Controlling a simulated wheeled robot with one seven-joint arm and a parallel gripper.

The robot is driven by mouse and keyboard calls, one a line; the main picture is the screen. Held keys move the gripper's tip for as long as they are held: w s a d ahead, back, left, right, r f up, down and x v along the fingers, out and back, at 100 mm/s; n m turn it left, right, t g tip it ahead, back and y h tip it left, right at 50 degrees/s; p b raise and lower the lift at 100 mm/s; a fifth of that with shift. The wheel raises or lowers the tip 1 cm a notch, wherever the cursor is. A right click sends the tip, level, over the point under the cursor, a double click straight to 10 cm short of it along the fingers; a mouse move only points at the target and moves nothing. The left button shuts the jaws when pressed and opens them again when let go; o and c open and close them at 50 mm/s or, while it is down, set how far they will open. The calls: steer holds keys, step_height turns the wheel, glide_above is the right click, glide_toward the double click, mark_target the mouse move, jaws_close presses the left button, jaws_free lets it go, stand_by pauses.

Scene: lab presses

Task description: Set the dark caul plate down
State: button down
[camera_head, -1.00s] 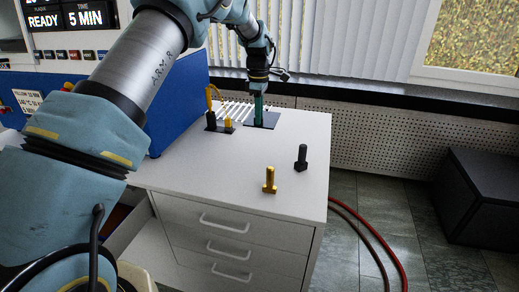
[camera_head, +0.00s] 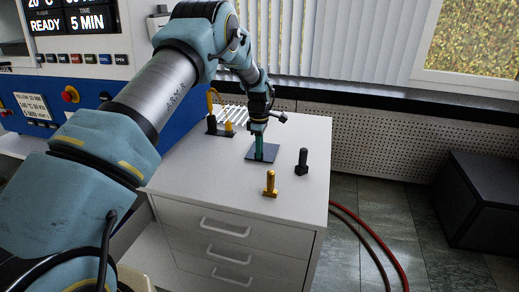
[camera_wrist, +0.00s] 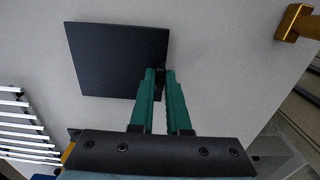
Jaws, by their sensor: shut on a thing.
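The dark caul plate (camera_head: 255,156) is a flat, square, near-black sheet, level over the white cabinet top (camera_head: 200,175). It also shows in the wrist view (camera_wrist: 112,55). My gripper (camera_head: 260,148) points down with green fingers at the plate. In the wrist view my gripper (camera_wrist: 159,80) is shut on a small dark block at the plate's right edge. The fingers hide part of that block. I cannot tell whether the plate touches the top or hangs just above it.
A gold bolt-shaped piece (camera_head: 270,185) and a black one (camera_head: 302,163) stand in front and to the right. A dark stand with a yellow block (camera_head: 228,128) and a white slatted rack (camera_head: 234,115) are behind left. The blue press (camera_head: 85,105) stands at left.

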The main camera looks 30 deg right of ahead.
steer(key=shift+f, duration=0.2)
steer(key=shift+f, duration=0.1)
steer(key=c, duration=0.9)
jaws_free()
step_height(320, 180, up, 12)
steer(key=b, duration=0.4)
